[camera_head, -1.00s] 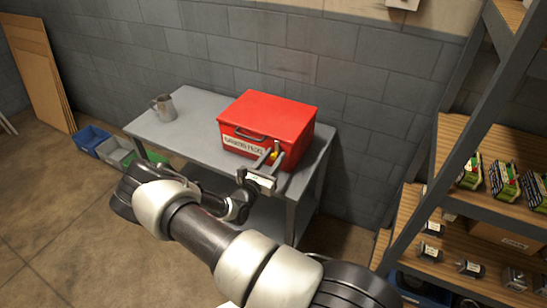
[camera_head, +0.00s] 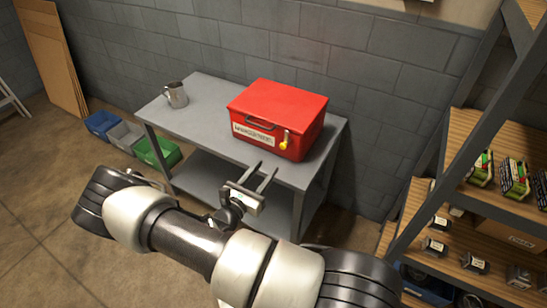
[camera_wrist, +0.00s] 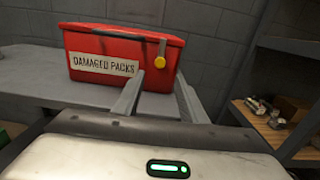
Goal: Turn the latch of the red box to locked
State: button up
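The red box (camera_head: 283,105) stands on the grey table with its lid closed and a "DAMAGED PACKS" label on its front. The latch (camera_head: 284,143) is on the right part of the front face. In the wrist view the latch (camera_wrist: 159,58) has a round yellow knob low down and a grey bar rising nearly upright from it toward the lid. My gripper (camera_head: 262,171) is apart from the box, in front of and below the latch. In the wrist view its two fingers (camera_wrist: 159,82) are spread with nothing between them, and the latch shows beyond the gap.
The grey table (camera_head: 205,105) has clear surface left of the box, with a metal mug (camera_head: 176,95) on it. Blue, grey and green bins (camera_head: 155,152) stand on the floor at left. A loaded shelf rack (camera_head: 455,150) stands at right.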

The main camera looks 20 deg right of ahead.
jog(key=shift+v, duration=2.2)
jog(key=shift+r, duration=0.1)
jog(key=s+d+r+m+g+y, duration=0.2)
jog(key=s+r+m+g, duration=0.35)
jog(key=r+m, duration=0.25)
jog(key=s+d+r+m+g+y, duration=0.1)
jog(key=s+r+m+g+y, duration=0.1)
jog(key=s+r+m+g, duration=0.5)
jog(key=s+a+r+m+t+y, duration=0.2)
jog(key=s+r+m+y, duration=0.15)
jog(key=r, duration=0.35)
jog(key=s+a+r+m+t+y, duration=0.2)
jog(key=a+r+m+t+y, duration=0.15)
jog(key=r, duration=0.35)
jog(key=s+a+r+m+t+y, duration=0.1)
jog(key=s+r+m+t+y, duration=0.1)
jog(key=s+r+m+y, duration=0.3)
notch_tip(320, 180, up, 15)
jog(key=w+n+h+p, duration=0.1)
jog(key=p, duration=1.2)
jog(key=shift+w+a+h+p, duration=0.25)
jog(key=shift+w+h+p, duration=0.05)
jog(key=shift+h+p, duration=0.1)
